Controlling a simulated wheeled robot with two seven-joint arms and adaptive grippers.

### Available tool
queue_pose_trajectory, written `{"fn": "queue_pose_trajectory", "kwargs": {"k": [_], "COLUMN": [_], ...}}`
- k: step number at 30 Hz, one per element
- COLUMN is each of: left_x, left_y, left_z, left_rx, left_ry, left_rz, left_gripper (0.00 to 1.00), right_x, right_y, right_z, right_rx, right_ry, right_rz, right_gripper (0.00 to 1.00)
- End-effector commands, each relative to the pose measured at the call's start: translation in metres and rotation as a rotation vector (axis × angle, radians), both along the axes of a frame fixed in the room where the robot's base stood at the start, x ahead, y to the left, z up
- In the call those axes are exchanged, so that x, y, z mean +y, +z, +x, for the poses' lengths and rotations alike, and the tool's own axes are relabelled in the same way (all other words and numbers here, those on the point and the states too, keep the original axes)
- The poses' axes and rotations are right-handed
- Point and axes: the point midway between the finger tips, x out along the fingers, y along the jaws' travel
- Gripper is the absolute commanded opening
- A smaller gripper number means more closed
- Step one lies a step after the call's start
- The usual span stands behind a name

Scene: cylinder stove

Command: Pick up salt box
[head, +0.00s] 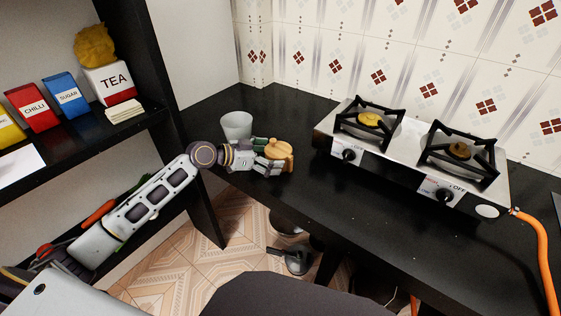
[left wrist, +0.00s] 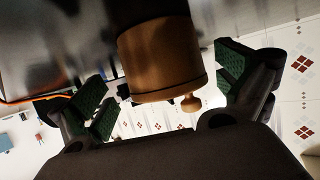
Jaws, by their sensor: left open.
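A round wooden box with a small knob (head: 281,150) stands on the black counter, and I take it for the salt box, though no label shows. My left gripper (head: 268,156) reaches over the counter from the left and is open at the box. In the left wrist view the box (left wrist: 163,62) appears upside down, knob downward, between the two green-padded fingers of my left gripper (left wrist: 168,88). A finger is on each side of it. Some gap shows beside it; I cannot tell whether either pad touches it. My right gripper is not seen.
A pale cup (head: 237,125) stands on the counter just behind my left gripper. A two-burner stove (head: 410,160) stands to the right, with an orange hose (head: 541,250). A dark shelf at left holds a tea box (head: 112,84), a sugar box (head: 66,97) and a chilli box (head: 34,107).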

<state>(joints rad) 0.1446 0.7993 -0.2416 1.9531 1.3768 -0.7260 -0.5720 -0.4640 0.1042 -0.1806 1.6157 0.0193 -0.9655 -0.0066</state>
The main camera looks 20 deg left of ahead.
Motion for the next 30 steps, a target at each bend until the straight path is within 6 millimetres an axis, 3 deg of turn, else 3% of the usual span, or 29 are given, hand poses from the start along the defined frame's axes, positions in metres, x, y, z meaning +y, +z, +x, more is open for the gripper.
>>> {"fn": "queue_pose_trajectory", "kwargs": {"k": [10,27,30], "left_x": [-0.022,-0.025,-0.025], "left_y": [-0.011,-0.013,-0.013], "left_z": [0.019,0.021,0.021], "left_rx": [0.001,0.001,0.001], "left_ry": [0.001,0.0,0.0], "left_rz": [-0.002,-0.001,-0.001], "left_gripper": [1.0,1.0,0.9], "right_x": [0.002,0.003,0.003], "right_y": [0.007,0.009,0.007], "right_z": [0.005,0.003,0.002], "right_rx": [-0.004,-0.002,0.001], "right_ry": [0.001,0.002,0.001], "right_rz": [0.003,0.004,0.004], "right_gripper": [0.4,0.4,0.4]}}
